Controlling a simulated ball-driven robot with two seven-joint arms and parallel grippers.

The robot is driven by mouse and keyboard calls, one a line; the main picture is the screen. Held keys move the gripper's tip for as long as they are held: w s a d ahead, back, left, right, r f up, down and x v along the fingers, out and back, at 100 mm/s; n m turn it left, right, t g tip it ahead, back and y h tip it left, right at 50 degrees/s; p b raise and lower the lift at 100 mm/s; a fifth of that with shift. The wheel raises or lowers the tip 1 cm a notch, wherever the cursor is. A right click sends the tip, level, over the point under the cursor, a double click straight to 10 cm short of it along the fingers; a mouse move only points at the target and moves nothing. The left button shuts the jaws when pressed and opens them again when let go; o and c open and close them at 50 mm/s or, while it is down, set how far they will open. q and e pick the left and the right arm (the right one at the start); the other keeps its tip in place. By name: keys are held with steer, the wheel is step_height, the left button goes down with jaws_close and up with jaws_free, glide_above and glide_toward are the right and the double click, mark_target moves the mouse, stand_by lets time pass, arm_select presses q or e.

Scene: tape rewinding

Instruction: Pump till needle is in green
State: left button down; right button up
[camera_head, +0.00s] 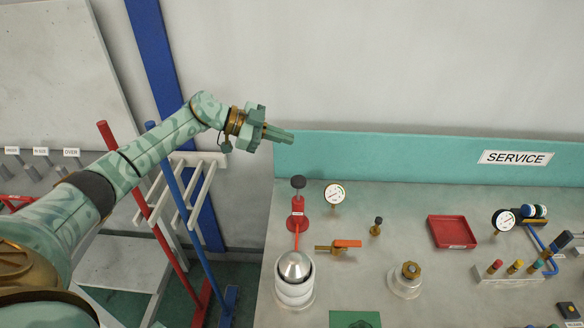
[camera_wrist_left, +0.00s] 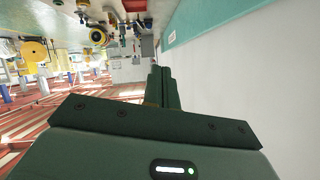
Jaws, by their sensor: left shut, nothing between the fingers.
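A red hand pump (camera_head: 298,214) with a black knob (camera_head: 298,182) on top stands upright at the left of the service bench. A round white gauge (camera_head: 335,194) stands just right of it; its needle and colours are too small to read. My left gripper (camera_head: 288,137) is above and behind the pump, near the bench's back panel, apart from the pump. Its fingers are shut and empty; they also show shut in the left wrist view (camera_wrist_left: 161,85). A second gauge (camera_head: 504,220) stands farther right. My right gripper is not in view.
A silver-domed white cylinder (camera_head: 295,272), an orange-handled valve (camera_head: 346,244), a brass-topped fitting (camera_head: 406,276) and a red tray (camera_head: 452,232) are on the bench. A white rack with red and blue poles (camera_head: 180,195) stands left of it. A teal panel (camera_head: 400,153) edges the back.

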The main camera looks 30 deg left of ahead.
arm_select(q)
steer(key=s+a+r+n+g+y, duration=0.2)
steer(key=s+a+r+g+y, duration=0.1)
steer(key=s, duration=0.1)
steer(key=shift+s, duration=0.25)
steer(key=shift+d, duration=0.1)
glide_above(303, 179)
steer(key=s+a, duration=0.1)
steer(key=a, duration=0.2)
steer(key=f, duration=0.7)
steer(key=shift+s+d, duration=0.15)
steer(key=shift+d, duration=0.1)
step_height(303, 179, down, 3)
steer(key=shift+f+b, duration=0.2)
steer(key=shift+b, duration=0.2)
steer(key=shift+f, duration=0.35)
